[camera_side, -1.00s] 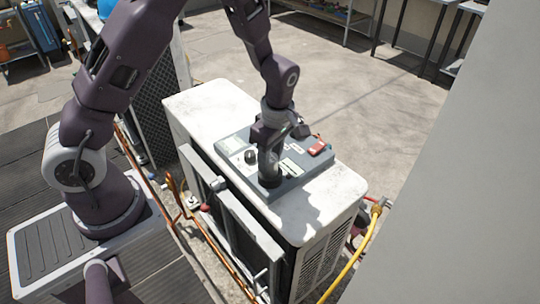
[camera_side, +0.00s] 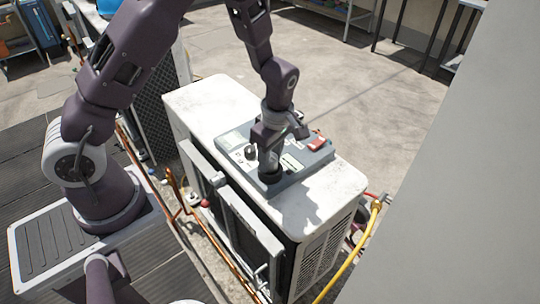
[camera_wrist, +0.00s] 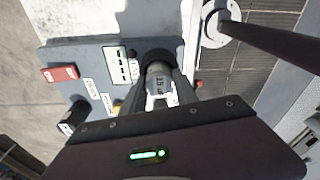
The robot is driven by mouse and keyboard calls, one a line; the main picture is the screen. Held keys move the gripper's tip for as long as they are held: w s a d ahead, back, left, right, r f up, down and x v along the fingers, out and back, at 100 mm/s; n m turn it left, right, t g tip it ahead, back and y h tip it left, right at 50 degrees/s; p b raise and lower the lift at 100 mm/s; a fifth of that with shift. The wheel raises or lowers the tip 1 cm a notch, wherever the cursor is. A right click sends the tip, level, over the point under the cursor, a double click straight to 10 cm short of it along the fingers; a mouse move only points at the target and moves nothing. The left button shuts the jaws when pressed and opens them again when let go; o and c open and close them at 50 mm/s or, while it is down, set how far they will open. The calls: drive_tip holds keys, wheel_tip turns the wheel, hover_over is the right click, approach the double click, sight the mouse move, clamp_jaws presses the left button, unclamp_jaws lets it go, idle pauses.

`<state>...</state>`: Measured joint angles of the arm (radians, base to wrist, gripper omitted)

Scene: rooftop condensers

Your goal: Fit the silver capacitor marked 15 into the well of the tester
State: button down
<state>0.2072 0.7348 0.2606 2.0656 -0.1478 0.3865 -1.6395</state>
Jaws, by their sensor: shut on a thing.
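The silver capacitor (camera_wrist: 158,82), with a "15" mark on its top seen upside down, stands between my fingers in the wrist view. My gripper (camera_side: 269,152) is shut on it, pointing down over the tester (camera_side: 305,166). The tester's well has a dark round collar (camera_wrist: 158,57), partly hidden behind the capacitor and fingers. In the side view the capacitor's lower end meets the dark well collar (camera_side: 270,178). It looks upright. I cannot tell how deep it sits.
The tester lies on the white condenser top (camera_side: 205,100). It carries a red tag or switch (camera_wrist: 59,74), a black knob (camera_wrist: 72,118) and a pale label panel (camera_wrist: 119,66). A yellow hose (camera_side: 362,235) runs beside the condenser, and a pale wall (camera_side: 460,180) stands at the right.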

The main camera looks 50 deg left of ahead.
drive_tip(key=shift+f, duration=0.1)
drive_tip(key=c, duration=0.9)
unclamp_jaws()
drive_tip(key=shift+o, duration=0.2)
drive_tip(key=r, duration=0.7)
drive_tip(key=shift+d, duration=0.4)
